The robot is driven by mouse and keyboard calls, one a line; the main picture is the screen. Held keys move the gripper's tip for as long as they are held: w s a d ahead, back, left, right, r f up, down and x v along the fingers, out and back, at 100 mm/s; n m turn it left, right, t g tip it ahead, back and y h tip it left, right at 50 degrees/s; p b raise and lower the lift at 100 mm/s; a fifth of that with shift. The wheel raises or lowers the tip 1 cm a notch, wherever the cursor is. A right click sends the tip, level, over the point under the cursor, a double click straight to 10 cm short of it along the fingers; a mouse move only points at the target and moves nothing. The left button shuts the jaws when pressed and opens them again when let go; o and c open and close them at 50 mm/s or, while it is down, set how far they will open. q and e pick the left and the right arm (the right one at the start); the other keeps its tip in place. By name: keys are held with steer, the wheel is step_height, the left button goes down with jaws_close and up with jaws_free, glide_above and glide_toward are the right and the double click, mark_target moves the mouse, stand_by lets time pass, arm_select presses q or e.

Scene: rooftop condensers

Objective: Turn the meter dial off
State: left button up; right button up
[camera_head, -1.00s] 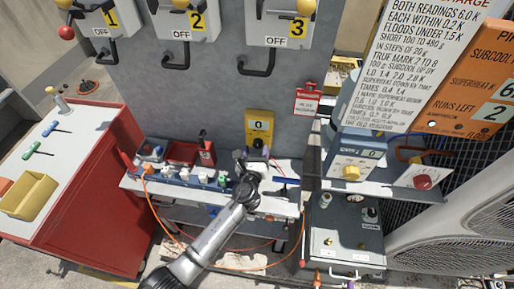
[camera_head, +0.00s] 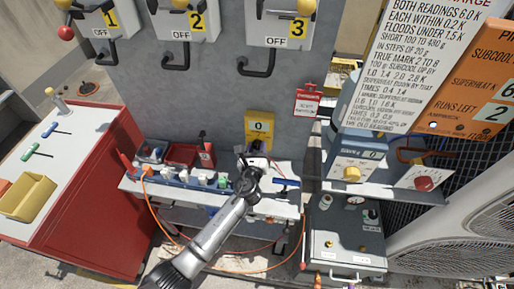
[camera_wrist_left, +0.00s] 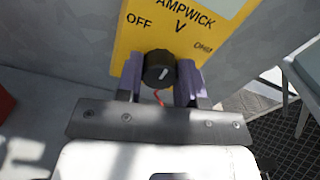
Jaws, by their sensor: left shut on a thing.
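The yellow meter (camera_head: 259,127) stands upright at the back of the shelf against the grey panel, its display reading 0. In the left wrist view, the meter face (camera_wrist_left: 190,42) carries the labels OFF at left, V at top and OHM at right. Its round black dial (camera_wrist_left: 157,68) has a white mark tilted to the upper right, away from OFF. My left gripper (camera_wrist_left: 161,82) has its two purple fingers on either side of the dial, shut on it. In the head view the left gripper (camera_head: 256,158) is at the meter's lower front, hiding the dial. The right gripper is out of view.
The shelf (camera_head: 285,205) holds a red bin (camera_head: 183,154) and several small items left of my arm. A blue-grey device with a yellow knob (camera_head: 352,173) stands at right. A red cabinet (camera_head: 95,190) is at left. Switch levers hang above.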

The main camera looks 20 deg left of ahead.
arm_select(q)
steer(key=shift+c, duration=1.2)
steer(key=n+b, duration=0.1)
steer(key=n, duration=0.3)
steer(key=shift+f+n+b, duration=0.1)
steer(key=shift+n+b, duration=0.25)
steer(key=shift+n, duration=0.05)
steer(key=shift+n+b, duration=0.6)
steer(key=shift+n, duration=1.4)
steer(key=o, duration=0.9)
steer(key=shift+s, duration=0.1)
